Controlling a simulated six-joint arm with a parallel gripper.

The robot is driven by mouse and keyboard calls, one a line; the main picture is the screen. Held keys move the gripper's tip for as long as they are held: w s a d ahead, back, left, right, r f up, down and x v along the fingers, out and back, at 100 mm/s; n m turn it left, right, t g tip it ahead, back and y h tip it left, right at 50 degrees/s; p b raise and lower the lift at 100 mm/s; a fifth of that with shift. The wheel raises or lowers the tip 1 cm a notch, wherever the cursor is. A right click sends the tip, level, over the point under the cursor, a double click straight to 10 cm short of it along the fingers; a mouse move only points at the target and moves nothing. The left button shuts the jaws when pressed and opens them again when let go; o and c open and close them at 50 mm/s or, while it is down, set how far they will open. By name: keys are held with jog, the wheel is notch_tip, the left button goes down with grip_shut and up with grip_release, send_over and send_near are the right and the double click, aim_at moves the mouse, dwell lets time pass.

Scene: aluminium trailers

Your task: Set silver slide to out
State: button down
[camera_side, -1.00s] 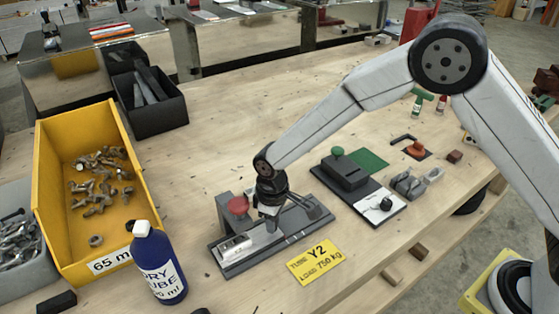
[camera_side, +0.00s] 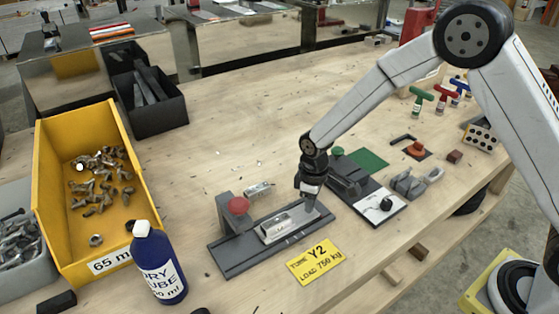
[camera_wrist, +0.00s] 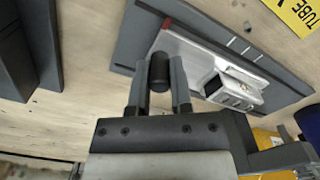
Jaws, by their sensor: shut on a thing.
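The silver slide (camera_side: 285,224) lies on a dark grey base (camera_side: 240,258) with white tick marks, and sits toward the base's right part in the side view. In the wrist view the silver slide (camera_wrist: 190,52) shows with a hollow block on it, on the dark base (camera_wrist: 265,68). My gripper (camera_side: 311,196) is at the slide's right end. In the wrist view my gripper (camera_wrist: 160,78) has its two fingers closed on the slide's round black knob (camera_wrist: 160,68). Any marking for "out" is not readable.
A dark fixture with a green knob (camera_side: 350,175) is close to the right. A blue bottle (camera_side: 156,265) and yellow bin (camera_side: 65,240) stand left.

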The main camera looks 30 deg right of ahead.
aim_at(320, 206)
jog(key=shift+w+d, duration=0.1)
jog(key=shift+d, duration=1.55)
jog(key=c, duration=0.5)
grip_release()
jog(key=shift+d, duration=0.1)
jog(key=shift+c, duration=0.2)
jog(key=shift+r, duration=0.1)
notch_tip(320, 206, up, 8)
jog(key=s+d+r+m+t, duration=0.1)
jog(key=s+d+m, duration=0.2)
jog(key=s, duration=0.5)
jog(key=s+d+r+m+t, duration=0.1)
jog(key=s+d+m, duration=0.1)
jog(key=s, duration=0.6)
jog(key=shift+d+m+t, duration=0.3)
jog(key=shift+d+m, duration=0.1)
jog(key=shift+m, duration=0.5)
